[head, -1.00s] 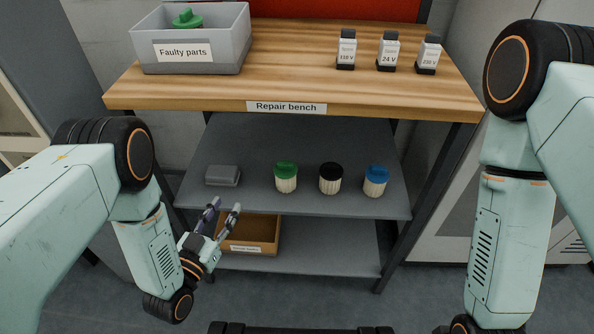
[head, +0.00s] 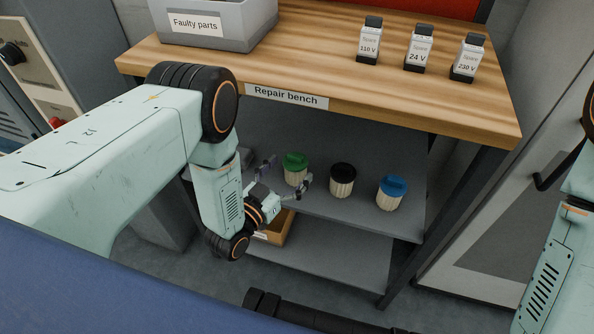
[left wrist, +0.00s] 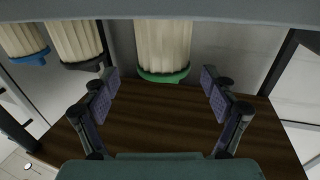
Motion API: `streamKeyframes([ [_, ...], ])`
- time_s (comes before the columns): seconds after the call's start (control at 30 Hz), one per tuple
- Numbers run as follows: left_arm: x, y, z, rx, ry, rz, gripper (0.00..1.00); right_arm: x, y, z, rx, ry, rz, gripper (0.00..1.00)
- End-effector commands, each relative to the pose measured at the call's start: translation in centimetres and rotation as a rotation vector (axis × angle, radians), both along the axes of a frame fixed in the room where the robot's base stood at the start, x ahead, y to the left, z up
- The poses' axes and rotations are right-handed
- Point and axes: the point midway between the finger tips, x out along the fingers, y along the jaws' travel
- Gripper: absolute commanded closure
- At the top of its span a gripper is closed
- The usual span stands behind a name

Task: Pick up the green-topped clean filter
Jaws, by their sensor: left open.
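The green-topped filter (head: 295,165) stands upright on the grey middle shelf under the repair bench, with a pale pleated body. My left gripper (head: 287,174) is open in front of it, one finger on each side in the head view. In the left wrist view, which looks upside down, the filter (left wrist: 163,45) shows at the top centre, beyond and between the open fingers (left wrist: 160,88). The jaws are not closed on it. A black-topped filter (head: 343,181) and a blue-topped filter (head: 391,193) stand to its right. My right gripper is out of view.
The wooden bench top (head: 330,85) overhangs the shelf and carries the grey "Faulty parts" bin (head: 220,32) and several-volt spares, one of them the 24 V spare (head: 418,50). An open brown box (head: 275,236) sits on the lower shelf. The shelf's right end (head: 408,222) is clear.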

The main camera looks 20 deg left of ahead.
Motion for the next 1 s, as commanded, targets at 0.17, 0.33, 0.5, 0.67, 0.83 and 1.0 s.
streamKeyframes([
  [0.17, 1.8, -0.2, -0.2, 0.0, -0.002, 0.002, 0.15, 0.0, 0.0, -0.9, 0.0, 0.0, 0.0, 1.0],
  [0.33, 2.0, -0.1, -0.1, 0.0, 0.0, 0.002, 0.15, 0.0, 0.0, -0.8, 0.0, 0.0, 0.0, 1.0],
  [0.5, 2.1, -0.1, 0.0, 0.0, 0.0, 0.002, 0.2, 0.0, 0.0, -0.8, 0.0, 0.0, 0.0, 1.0],
  [0.67, 2.2, -0.2, 0.0, 0.0, 0.0, 0.002, 0.33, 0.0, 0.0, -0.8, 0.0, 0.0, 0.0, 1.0],
  [0.83, 2.2, -0.3, 0.0, 0.0, 0.0, 0.001, 0.48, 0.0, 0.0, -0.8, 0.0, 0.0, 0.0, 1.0],
  [1.0, 2.3, -0.5, 0.0, 0.0, 0.0, 0.001, 0.62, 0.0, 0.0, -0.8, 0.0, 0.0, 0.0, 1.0],
])
